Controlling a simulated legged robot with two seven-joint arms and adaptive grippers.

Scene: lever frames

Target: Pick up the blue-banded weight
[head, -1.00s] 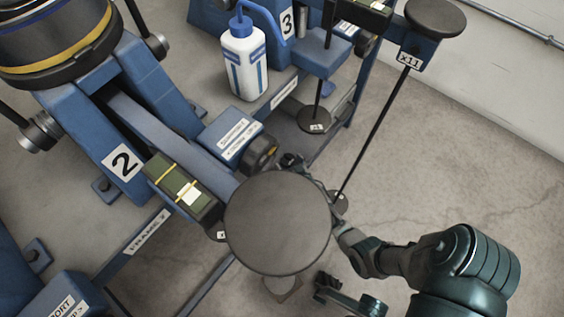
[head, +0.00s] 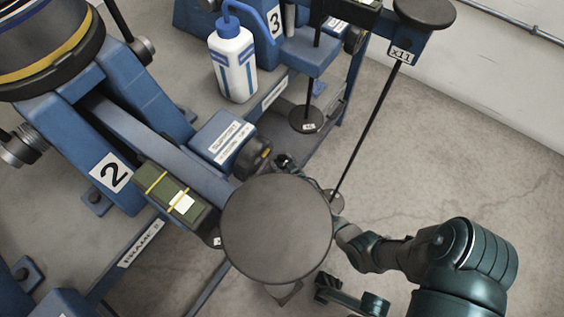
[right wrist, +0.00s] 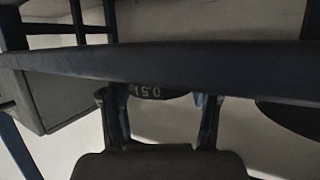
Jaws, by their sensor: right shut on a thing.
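My right gripper (right wrist: 158,95) is shut on a dark rounded piece (right wrist: 160,91) with pale "0.5" marking, seen between its two fingers in the right wrist view. Small blue patches show beside the right finger; I cannot tell whether they are a blue band. In the head view a large dark grey disc (head: 277,228) covers most of this gripper and hides what it holds. One fingertip shows past the disc's upper edge, and my right arm comes in from the lower right. My left gripper is not in view.
Blue lever frame number 2 (head: 110,172) stands at the left, with a strapped green block (head: 170,192) close to the disc. A white bottle (head: 233,62) stands behind. A slanted black rod (head: 370,130) runs close to the right of the disc. Floor is clear at right.

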